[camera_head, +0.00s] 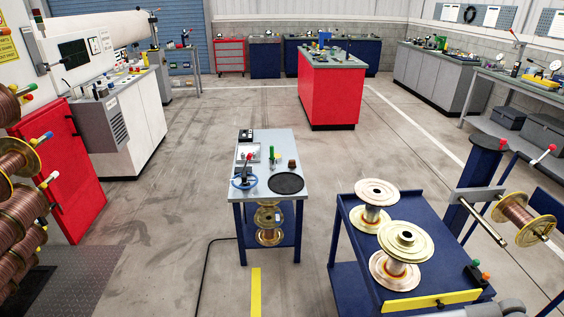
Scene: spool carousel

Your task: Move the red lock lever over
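Several red-tipped levers are in view, and I cannot tell which one is the red lock lever. One red-knobbed lever (249,158) stands by a blue handwheel (244,182) on the small grey-topped table (284,143). Another red-tipped lever (546,152) leans above a copper wire spool (516,211) at the right, near a dark blue post (484,166) with a red top. Neither of my grippers shows.
A blue cart (346,204) with two empty flanged spools stands at front right, a yellow bar across its near edge. A red door (66,180) and a white machine (150,110) are at left. The floor between is mostly clear, with a black cable by the small table.

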